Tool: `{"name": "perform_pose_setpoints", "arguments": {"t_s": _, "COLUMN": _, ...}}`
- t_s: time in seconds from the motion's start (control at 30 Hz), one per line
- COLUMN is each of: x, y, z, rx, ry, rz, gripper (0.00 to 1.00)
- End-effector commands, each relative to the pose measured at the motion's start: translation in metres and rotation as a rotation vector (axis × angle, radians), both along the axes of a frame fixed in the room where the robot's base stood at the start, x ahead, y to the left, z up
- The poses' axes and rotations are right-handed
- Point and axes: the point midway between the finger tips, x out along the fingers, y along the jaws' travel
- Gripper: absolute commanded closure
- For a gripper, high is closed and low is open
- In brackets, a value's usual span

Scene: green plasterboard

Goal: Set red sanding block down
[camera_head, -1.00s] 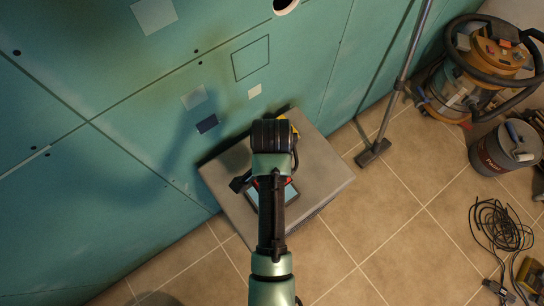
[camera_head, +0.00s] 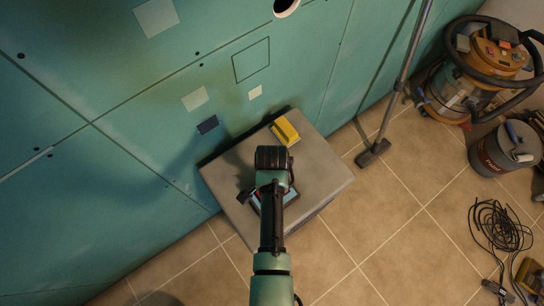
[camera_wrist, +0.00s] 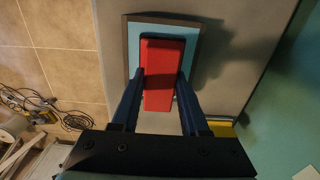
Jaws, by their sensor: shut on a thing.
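In the wrist view, my gripper (camera_wrist: 160,80) is shut on the red sanding block (camera_wrist: 163,60), with one blue finger on each side of it. The block lies lengthwise over a light-blue pad with a dark frame (camera_wrist: 191,42). I cannot tell whether the block touches the pad. The pad lies on the top of a grey box (camera_head: 325,178) by the wall. In the head view my wrist hides the block and the fingertips, and only an edge of the blue pad (camera_head: 291,194) shows.
A yellow block (camera_head: 284,131) lies at the far edge of the grey box top. The green wall (camera_head: 120,90) rises behind the box. A vacuum's floor nozzle (camera_head: 373,152) stands right of it. A vacuum (camera_head: 470,80), bucket (camera_head: 505,147) and cable (camera_head: 495,228) are farther right.

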Motion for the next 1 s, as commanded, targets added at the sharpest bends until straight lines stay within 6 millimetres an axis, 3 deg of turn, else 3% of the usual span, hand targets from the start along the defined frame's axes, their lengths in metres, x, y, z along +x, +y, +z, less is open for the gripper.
{"name": "perform_pose_setpoints", "arguments": {"t_s": 0.13, "x": 0.000, "y": 0.000, "z": -0.003, "rx": 0.000, "ry": 0.000, "rz": 0.000, "gripper": 1.00}}
{"name": "perform_pose_setpoints", "arguments": {"t_s": 0.17, "x": 0.000, "y": 0.000, "z": -0.002, "rx": 0.000, "ry": 0.000, "rz": 0.000, "gripper": 0.50}}
{"name": "perform_pose_setpoints", "arguments": {"t_s": 0.3, "x": 0.000, "y": 0.000, "z": -0.002, "rx": 0.000, "ry": 0.000, "rz": 0.000, "gripper": 0.26}}
{"name": "perform_pose_setpoints", "arguments": {"t_s": 0.7, "x": 0.000, "y": 0.000, "z": 0.005, "rx": 0.000, "ry": 0.000, "rz": 0.000, "gripper": 0.26}}
{"name": "perform_pose_setpoints", "arguments": {"t_s": 1.0, "x": 0.001, "y": 0.000, "z": 0.054, "rx": 0.000, "ry": -0.005, "rz": 0.000, "gripper": 0.26}}
